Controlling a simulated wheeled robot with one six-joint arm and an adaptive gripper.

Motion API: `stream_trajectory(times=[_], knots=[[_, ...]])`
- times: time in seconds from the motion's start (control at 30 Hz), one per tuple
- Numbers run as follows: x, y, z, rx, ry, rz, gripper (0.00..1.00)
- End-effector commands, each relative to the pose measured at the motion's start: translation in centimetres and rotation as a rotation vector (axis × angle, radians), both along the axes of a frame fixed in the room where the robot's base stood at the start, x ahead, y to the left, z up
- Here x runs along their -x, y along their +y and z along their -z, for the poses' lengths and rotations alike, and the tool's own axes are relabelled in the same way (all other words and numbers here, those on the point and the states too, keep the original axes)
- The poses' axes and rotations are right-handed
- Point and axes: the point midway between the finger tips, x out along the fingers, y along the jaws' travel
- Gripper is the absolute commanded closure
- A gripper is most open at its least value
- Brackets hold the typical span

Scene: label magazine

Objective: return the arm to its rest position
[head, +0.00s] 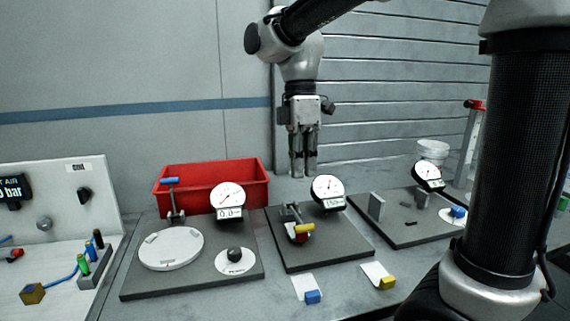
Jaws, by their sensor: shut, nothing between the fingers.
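My gripper (303,168) hangs from my arm, pointing straight down, in the upper middle of the head view. Its fingers are together with nothing between them. It is in the air above the back of the bench, behind the middle grey plate (350,252) with its round gauge (328,192). It appears apart from everything on the bench. The rest of my arm runs from it to the upper right and down the right side, hiding part of the bench there.
A red bin (212,188) stands behind the left grey plate (190,282). A right plate (405,235) carries a gauge (428,176) and upright blocks. A white tub (432,152) stands at the back right. A white panel (75,185) stands left.

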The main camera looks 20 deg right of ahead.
Motion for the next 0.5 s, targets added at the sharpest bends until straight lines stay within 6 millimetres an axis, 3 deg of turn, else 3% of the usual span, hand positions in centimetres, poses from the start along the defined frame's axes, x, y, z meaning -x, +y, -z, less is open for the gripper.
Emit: stream_trajectory(times=[0.23, 0.37, 0.5], knots=[[-0.6, 0.2, 0.1, 0.019, -0.028, 0.155, 1.00], [-0.7, -0.1, 2.0, 0.057, -0.057, 0.386, 1.00], [0.9, -2.5, 3.1, 0.068, -0.125, 0.695, 1.00]])
